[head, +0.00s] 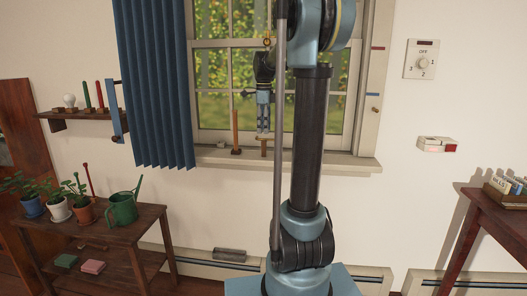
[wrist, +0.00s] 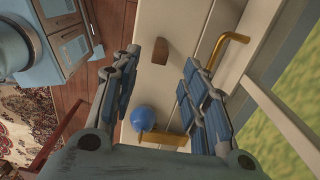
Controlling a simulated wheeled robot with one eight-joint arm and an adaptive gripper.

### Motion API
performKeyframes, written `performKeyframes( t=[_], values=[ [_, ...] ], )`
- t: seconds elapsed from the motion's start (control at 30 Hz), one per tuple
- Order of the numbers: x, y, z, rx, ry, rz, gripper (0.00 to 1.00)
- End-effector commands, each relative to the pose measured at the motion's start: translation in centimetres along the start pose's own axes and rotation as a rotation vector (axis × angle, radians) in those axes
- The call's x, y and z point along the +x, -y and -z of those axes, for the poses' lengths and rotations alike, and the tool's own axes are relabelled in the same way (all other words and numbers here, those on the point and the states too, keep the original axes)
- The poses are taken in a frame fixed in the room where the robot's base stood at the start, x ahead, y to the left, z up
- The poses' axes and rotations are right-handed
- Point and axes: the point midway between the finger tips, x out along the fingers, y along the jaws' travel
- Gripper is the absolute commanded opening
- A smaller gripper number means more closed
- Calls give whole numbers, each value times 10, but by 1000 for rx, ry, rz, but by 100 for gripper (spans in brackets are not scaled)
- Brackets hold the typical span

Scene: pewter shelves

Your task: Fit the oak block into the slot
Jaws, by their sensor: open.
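My gripper (head: 263,131) hangs fingers-down over the window sill in the head view. In the wrist view its two blue fingers are spread apart, with nothing held between the tips (wrist: 175,60). A small brown wooden piece, possibly the oak block (wrist: 181,50), shows close to the fingertips; whether it touches them I cannot tell. In the head view a small wooden piece (head: 264,142) shows just below my gripper, partly hidden by it. I cannot make out the slot in either view.
An upright orange-brown post (head: 236,131) stands on the sill (head: 340,163) left of my gripper. A blue ball (wrist: 144,118), a yellowish bar (wrist: 165,138) and a bent brass rod (wrist: 229,45) lie near the fingers. A blue curtain (head: 155,85) hangs left; window panes stand behind.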

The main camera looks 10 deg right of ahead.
Motion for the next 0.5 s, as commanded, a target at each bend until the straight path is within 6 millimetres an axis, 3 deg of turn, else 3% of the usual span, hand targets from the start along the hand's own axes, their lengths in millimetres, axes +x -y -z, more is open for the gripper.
performKeyframes(
  t=[0.23,0.5],
  values=[
    [42,0,0,-1,0,0,41],
    [61,0,0,-1,0,0,41]
  ],
)
